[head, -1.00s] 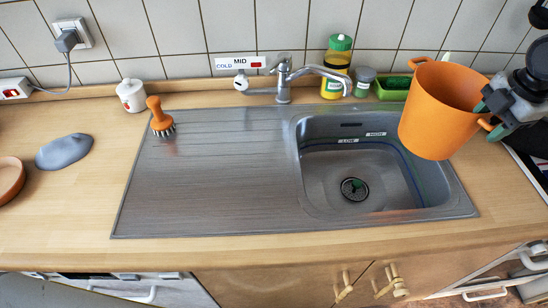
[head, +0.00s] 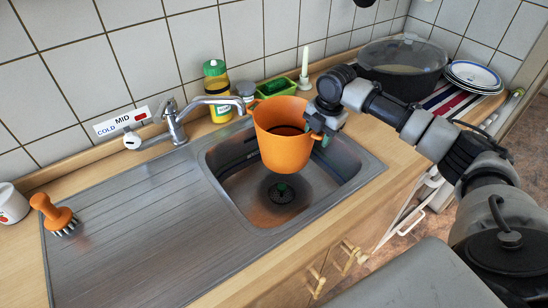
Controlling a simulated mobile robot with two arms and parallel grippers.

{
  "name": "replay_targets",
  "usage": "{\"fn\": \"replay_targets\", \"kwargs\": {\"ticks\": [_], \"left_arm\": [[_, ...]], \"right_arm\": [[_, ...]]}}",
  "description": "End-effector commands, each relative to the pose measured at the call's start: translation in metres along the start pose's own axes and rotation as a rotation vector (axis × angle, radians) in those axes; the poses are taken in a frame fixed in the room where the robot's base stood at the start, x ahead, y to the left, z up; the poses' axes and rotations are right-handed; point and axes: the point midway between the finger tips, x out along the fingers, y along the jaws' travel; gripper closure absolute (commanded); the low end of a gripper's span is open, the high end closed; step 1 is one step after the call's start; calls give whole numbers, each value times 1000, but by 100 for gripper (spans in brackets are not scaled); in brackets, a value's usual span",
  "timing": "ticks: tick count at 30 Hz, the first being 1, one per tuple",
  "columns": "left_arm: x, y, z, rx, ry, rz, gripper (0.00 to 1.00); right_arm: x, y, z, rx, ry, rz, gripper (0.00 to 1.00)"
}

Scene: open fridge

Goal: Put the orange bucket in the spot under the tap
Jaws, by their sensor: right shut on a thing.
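The orange bucket (head: 283,150) hangs upright over the right part of the steel sink basin (head: 228,182). My right gripper (head: 318,128) is shut on the bucket at its right side, near the rim. Something dark shows inside the bucket. The tap (head: 177,122) stands behind the sink to the left, and its spout (head: 218,100) reaches right, ending just left of the bucket's rim. The dark drain (head: 282,191) shows below the bucket, with a green spot in it. My left gripper does not show.
A large lidded pot (head: 401,70) and stacked plates (head: 472,76) are at right. An orange brush (head: 52,214) lies on the drainboard (head: 130,220).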

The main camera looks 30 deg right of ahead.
Motion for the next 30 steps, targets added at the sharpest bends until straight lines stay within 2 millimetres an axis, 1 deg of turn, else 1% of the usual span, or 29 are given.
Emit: {"fn": "replay_targets", "kwargs": {"ticks": [3, 4, 5, 6, 12, 15, 23, 29, 30], "left_arm": [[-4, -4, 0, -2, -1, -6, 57], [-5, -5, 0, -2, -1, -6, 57], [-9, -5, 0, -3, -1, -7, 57], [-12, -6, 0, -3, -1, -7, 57], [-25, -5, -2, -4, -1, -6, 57], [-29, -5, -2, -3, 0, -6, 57], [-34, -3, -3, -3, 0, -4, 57], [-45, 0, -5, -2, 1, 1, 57], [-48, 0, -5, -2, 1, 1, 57]], "right_arm": [[23, -4, 0, 2, 1, -1, 100], [27, -4, -1, 1, 1, 0, 100], [23, 2, -9, -4, 2, 4, 100], [23, 6, -18, -6, 2, 5, 100], [26, 21, -58, -5, 3, 4, 100], [27, 28, -73, -3, 1, 4, 100], [30, 34, -90, -1, 0, 3, 100], [30, 46, -120, -4, 2, 4, 100], [33, 46, -122, 0, 1, 1, 100]]}}
